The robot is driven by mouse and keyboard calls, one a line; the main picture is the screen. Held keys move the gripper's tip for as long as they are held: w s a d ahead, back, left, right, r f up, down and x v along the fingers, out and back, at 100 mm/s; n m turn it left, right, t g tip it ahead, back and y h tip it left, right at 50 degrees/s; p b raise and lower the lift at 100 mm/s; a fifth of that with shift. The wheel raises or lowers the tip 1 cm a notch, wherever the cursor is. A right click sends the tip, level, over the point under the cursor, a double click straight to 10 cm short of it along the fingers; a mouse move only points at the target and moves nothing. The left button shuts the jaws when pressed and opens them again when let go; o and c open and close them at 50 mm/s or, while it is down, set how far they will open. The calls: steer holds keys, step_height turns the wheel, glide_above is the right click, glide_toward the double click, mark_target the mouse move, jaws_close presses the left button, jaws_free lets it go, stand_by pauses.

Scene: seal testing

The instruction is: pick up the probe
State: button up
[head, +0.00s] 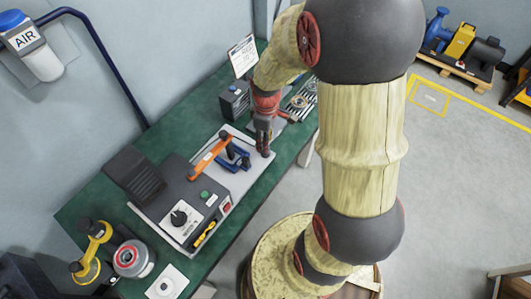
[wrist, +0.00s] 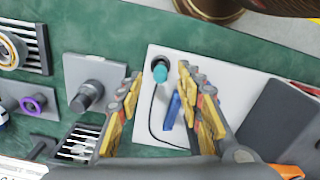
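A small black and teal piece with a thin black cable, which looks like the probe (wrist: 160,74), stands on a white base plate (wrist: 220,86) in the wrist view. My gripper (wrist: 160,84) is open, with the piece showing between its yellow-padded fingers near the tips and nothing held. The distance between them is hard to judge. In the head view my gripper (head: 264,142) hangs over the right part of the test rig, pointing down. I cannot make out the probe there; the gripper and arm seem to cover it.
A blue clamp (head: 236,156) and an orange bar (head: 208,158) stand close left of my gripper, beside the grey control box (head: 184,206).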

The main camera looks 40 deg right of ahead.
step_height(320, 180, down, 4)
steer(key=shift+w+a+b, duration=0.1)
steer(key=shift+b, duration=0.55)
steer(key=shift+r, duration=0.1)
steer(key=c, duration=0.3)
jaws_close()
